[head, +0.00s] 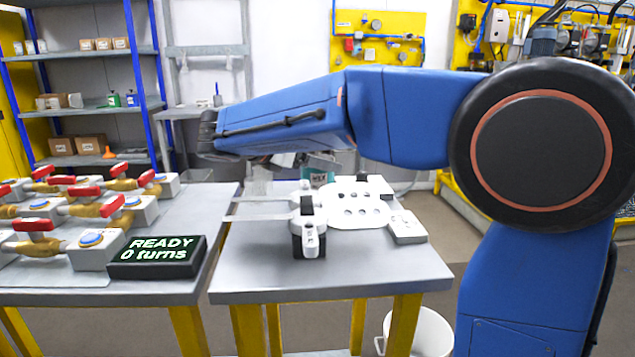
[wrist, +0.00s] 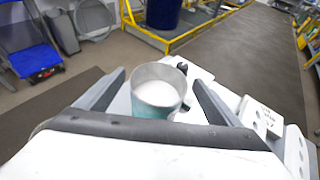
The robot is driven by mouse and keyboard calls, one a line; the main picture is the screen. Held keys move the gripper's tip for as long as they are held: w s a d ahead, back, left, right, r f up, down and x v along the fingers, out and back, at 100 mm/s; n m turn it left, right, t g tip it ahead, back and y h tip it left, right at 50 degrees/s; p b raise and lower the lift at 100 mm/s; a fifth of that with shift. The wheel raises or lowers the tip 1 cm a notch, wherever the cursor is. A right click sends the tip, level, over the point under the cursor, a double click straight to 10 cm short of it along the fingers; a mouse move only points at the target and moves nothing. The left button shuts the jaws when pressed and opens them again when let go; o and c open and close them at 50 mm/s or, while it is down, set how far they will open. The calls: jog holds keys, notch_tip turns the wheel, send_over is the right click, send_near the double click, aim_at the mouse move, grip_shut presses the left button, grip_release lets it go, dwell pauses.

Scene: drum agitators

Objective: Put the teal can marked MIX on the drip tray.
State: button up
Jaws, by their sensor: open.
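The teal can (head: 319,176) marked MIX stands upright at the back of the near table, partly hidden under my arm. In the wrist view the can (wrist: 155,110) shows its open round top with pale contents, between the two dark fingers of my gripper (wrist: 157,82). My gripper is open around the can; I cannot tell whether either finger touches it. In the head view my gripper is mostly hidden by the arm. A white plate with several dark holes (head: 375,214), which may be the drip tray, lies on the table in front of and right of the can.
A white and black upright fixture (head: 309,228) stands left of the plate, and a small white block (head: 406,227) to its right. A READY display (head: 157,257) and several red-handled valves (head: 110,207) occupy the left table. The front of the near table is clear.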

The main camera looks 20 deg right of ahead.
jog(key=x, duration=0.5)
jog(key=shift+c, duration=0.5)
jog(key=c, duration=1.5)
jog(key=shift+o, duration=0.2)
jog(key=shift+r, duration=0.25)
notch_tip(320, 180, up, 10)
jog(key=shift+f, duration=0.25)
